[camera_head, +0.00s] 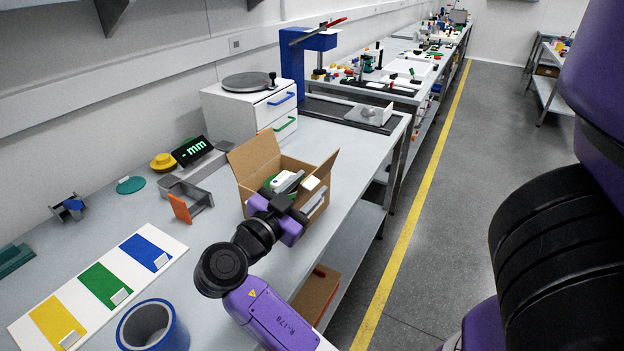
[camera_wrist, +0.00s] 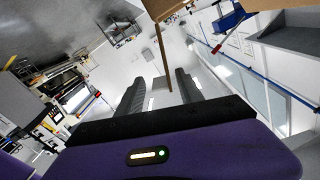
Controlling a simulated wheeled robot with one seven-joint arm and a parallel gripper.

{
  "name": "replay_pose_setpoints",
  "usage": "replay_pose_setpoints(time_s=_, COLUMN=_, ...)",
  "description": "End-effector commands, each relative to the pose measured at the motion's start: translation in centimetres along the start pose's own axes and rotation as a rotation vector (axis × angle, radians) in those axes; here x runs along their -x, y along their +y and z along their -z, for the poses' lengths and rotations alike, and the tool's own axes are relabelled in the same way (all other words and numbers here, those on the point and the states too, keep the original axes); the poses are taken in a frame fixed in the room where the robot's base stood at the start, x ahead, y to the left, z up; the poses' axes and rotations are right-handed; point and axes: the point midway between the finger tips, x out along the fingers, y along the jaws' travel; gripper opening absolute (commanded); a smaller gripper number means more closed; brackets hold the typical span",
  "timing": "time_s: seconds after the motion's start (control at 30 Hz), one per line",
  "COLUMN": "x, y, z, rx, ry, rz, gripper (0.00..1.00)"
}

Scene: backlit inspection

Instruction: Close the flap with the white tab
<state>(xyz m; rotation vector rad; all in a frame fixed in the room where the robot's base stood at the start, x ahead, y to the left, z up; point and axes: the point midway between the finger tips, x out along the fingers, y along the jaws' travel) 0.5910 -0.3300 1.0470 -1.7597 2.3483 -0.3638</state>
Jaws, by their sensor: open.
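The open cardboard box (camera_head: 248,190) stands on the grey bench with flaps raised. Its right flap (camera_head: 327,168) stands up and carries a white tab (camera_head: 311,183). My gripper (camera_head: 304,190) is at this flap, with its grey fingers open and pointing up to the right. In the wrist view the flap (camera_wrist: 161,55) shows edge-on as a thin brown strip, between the two spread fingers of my gripper (camera_wrist: 158,82). I cannot tell whether a finger touches it. My gripper hides part of the box's front and contents. The back left flap (camera_head: 254,156) is also raised.
A white drawer unit (camera_head: 228,112) with a turntable stands behind the box. An orange-plated fixture (camera_head: 180,208) and a display (camera_head: 192,151) are to its left. A blue roll (camera_head: 172,330) and a colour-patch board (camera_head: 148,232) lie nearer. The aisle right of the bench is clear.

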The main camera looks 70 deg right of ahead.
Motion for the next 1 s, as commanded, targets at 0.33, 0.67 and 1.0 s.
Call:
replay_pose_setpoints(time_s=0.33, x=-1.8, y=0.0, z=0.0, rx=0.001, ry=0.000, rz=0.002, gripper=0.44)
replay_pose_setpoints(time_s=0.67, x=-1.7, y=0.0, z=0.0, rx=0.001, ry=0.000, rz=0.002, gripper=0.06)
replay_pose_setpoints(time_s=1.0, x=-1.7, y=0.0, z=0.0, rx=0.000, ry=0.000, rz=0.002, gripper=0.00)
